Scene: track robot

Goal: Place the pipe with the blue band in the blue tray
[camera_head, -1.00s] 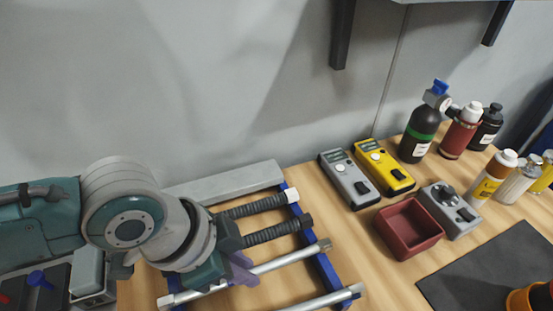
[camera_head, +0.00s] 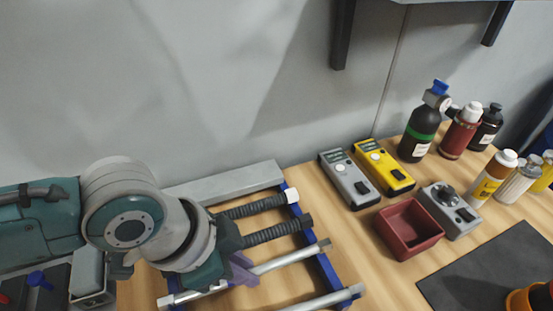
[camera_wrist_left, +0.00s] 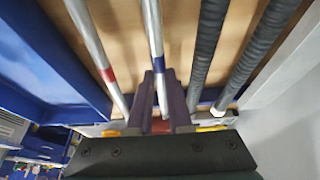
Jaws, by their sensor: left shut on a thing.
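My left gripper (camera_head: 243,268) has purple fingers and is low over the blue rack (camera_head: 326,270). It is shut on a silver pipe (camera_head: 285,260); in the left wrist view a blue band (camera_wrist_left: 158,64) shows on this pipe, just beyond the fingers (camera_wrist_left: 160,105). The pipe lies across the rack, or very close above it; I cannot tell if it touches. A second silver pipe (camera_head: 335,299) lies nearer, and its red band (camera_wrist_left: 108,75) shows in the left wrist view. I cannot pick out the blue tray for certain. My right gripper is not in view.
Two dark ribbed hoses (camera_head: 262,206) lie beside the held pipe on the wall side. A grey bar (camera_head: 235,183) lies behind them. A red bin (camera_head: 408,228), a grey meter (camera_head: 348,182), a yellow meter (camera_head: 384,170) and several bottles stand to the right.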

